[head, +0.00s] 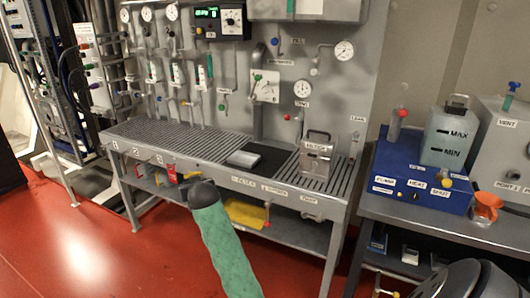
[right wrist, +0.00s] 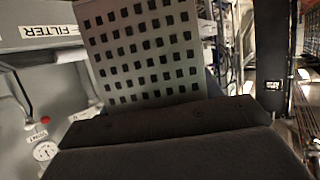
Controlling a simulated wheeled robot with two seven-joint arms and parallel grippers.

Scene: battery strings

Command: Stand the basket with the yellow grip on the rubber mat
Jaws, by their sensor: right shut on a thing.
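A perforated metal panel (right wrist: 145,55) with rows of square holes, apparently the basket's wall, fills the upper middle of the right wrist view. My right gripper (right wrist: 165,115) is dark, lies across the lower part of that view and is shut on the basket. The basket's yellow grip does not show. In the head view a dark flat mat (head: 272,157), apparently the rubber mat, lies on the slatted bench top, with a grey patch at its left end. I cannot make out the basket or either gripper's fingers in the head view.
A metal box with a handle (head: 316,157) stands right of the mat on the bench (head: 180,139). Gauges and valves line the wall behind. A blue unit (head: 415,183) with a tank stands on the right table. The bench's left half is clear.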

